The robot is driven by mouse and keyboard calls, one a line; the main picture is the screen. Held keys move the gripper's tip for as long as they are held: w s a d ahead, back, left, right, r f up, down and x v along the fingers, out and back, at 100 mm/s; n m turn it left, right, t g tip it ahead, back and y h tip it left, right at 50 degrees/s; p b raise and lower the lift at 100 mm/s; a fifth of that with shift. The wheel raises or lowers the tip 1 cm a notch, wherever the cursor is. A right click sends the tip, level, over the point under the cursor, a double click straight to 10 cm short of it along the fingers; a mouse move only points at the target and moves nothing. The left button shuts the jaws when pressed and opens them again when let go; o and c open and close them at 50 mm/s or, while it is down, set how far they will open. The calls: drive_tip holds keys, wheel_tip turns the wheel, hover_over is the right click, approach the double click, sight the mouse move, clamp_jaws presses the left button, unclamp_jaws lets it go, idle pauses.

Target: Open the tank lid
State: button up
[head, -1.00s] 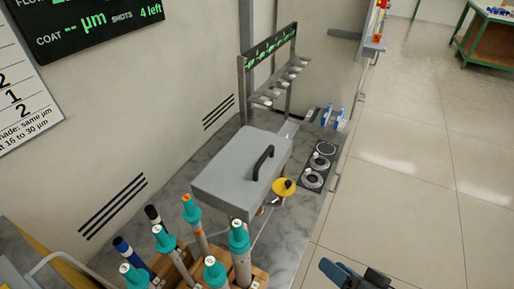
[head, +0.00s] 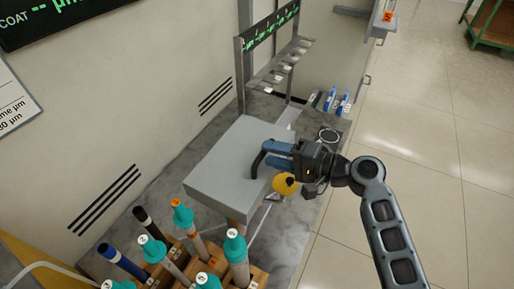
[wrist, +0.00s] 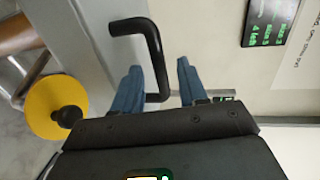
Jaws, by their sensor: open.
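The tank has a closed grey lid (head: 225,165) on the bench, with a black bar handle (head: 258,160) on its right side. My gripper (head: 279,154) reaches in from the right, its blue fingers at the handle. In the wrist view the handle (wrist: 152,45) runs into the space between the two spread fingertips (wrist: 160,75). The fingers are open and not closed on it. The left finger lies close to the bar; whether it touches cannot be told. A yellow round knob (head: 286,184) sits just below my gripper, and also shows in the wrist view (wrist: 50,105).
Several teal-capped rods (head: 236,248) stand in a wooden rack (head: 258,276) in front of the tank. A metal frame with hooks (head: 283,70) stands behind it. Open floor (head: 430,140) is at right.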

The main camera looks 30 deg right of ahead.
sight(257, 151)
drive_tip(key=shift+x, duration=2.5)
clamp_jaws()
